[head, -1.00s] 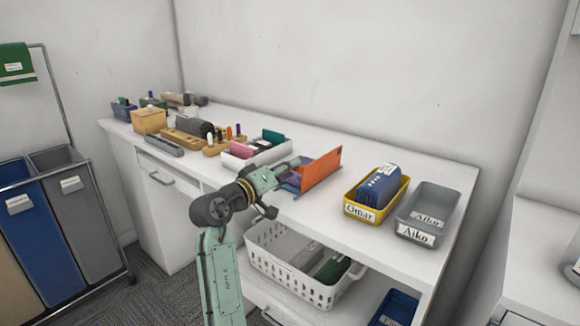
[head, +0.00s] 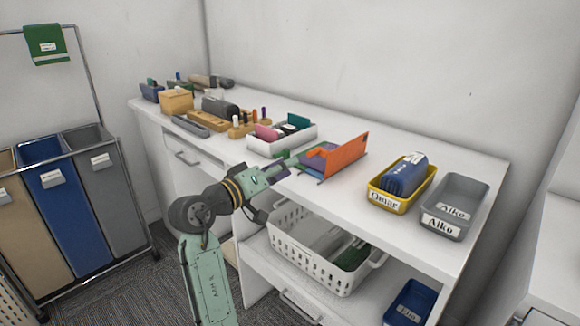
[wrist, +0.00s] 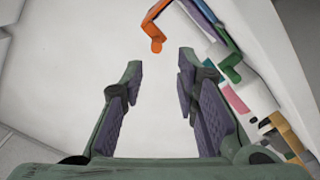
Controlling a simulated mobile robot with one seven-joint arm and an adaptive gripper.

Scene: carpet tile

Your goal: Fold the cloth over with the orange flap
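The orange flap (head: 346,157) stands up at the right side of a low folding board on the counter. A blue-purple surface (head: 317,160) lies left of the flap; I cannot tell cloth from board there. My gripper (head: 292,161) is at the board's left front, over the counter's front edge. In the wrist view my gripper (wrist: 160,62) is open, with nothing between its fingers. Orange parts (wrist: 156,30) of the board show beyond the fingertips at the top, apart from them. Most of the cloth is hidden or out of that view.
A white tray (head: 260,147) with coloured items stands left of the board. A yellow bin (head: 377,197) marked Omar, holding a rolled blue cloth (head: 403,174), and a grey bin (head: 471,188) marked Aiko stand right. A white basket (head: 300,260) sits below.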

